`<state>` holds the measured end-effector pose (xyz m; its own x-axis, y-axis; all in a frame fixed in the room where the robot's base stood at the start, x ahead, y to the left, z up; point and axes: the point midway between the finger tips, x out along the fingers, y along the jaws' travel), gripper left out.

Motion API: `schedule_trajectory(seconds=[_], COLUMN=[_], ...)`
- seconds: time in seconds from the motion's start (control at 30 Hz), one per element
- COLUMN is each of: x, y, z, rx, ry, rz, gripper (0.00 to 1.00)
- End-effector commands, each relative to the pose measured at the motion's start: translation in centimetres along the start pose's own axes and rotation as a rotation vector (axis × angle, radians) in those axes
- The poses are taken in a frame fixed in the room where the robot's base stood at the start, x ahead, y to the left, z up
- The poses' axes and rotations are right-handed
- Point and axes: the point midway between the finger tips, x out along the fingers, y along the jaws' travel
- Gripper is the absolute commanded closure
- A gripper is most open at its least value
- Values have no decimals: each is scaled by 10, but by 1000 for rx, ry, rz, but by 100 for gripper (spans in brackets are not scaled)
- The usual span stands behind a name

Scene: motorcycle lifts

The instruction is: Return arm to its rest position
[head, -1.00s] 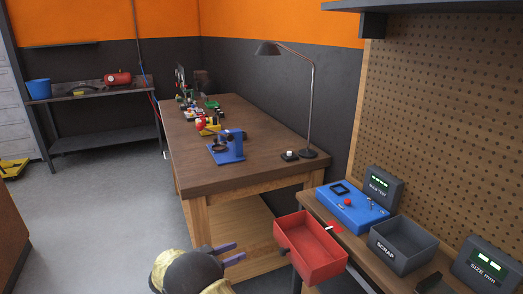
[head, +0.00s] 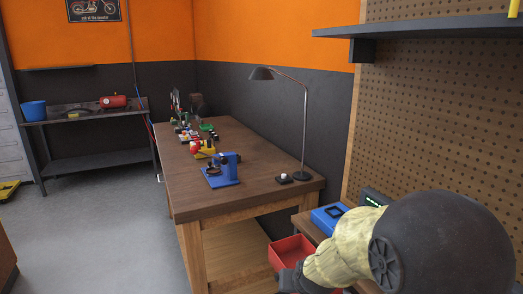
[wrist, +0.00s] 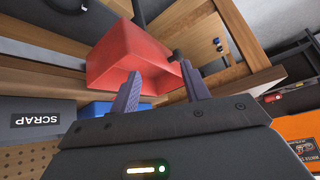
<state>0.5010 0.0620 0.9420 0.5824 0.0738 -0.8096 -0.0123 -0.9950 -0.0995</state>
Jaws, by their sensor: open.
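My gripper (wrist: 160,70) is open in the wrist view, with its two purple-grey fingers apart and nothing between them. A red bin (wrist: 115,55) shows just beyond the fingertips; I cannot tell the exact gap. In the head view my arm, with a tan sleeve and a large dark rounded link, fills the lower right corner. The fingers cannot be made out there. The red bin (head: 290,247) is partly hidden behind my arm.
A wooden workbench (head: 240,150) stands ahead with a lamp (head: 303,120) and a blue fixture (head: 222,172). A grey scrap bin (wrist: 40,118) is at left in the wrist view. A shelf (head: 430,27) juts out at upper right.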

Motion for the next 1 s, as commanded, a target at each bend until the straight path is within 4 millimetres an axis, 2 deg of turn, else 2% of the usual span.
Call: schedule_trajectory(seconds=[0.03,0.2,0.43,0.5,0.73,1.0], x=[-13,-45,-84,-94,-122,-172], y=[12,40,69,65,61,55], z=[21,78,137,124,102,66], rx=[-7,-33,-51,-52,-53,-53], ry=[-60,-229,-401,-394,-391,-390], rz=[6,35,92,88,87,86], gripper=[54,54,54,54,54,54])
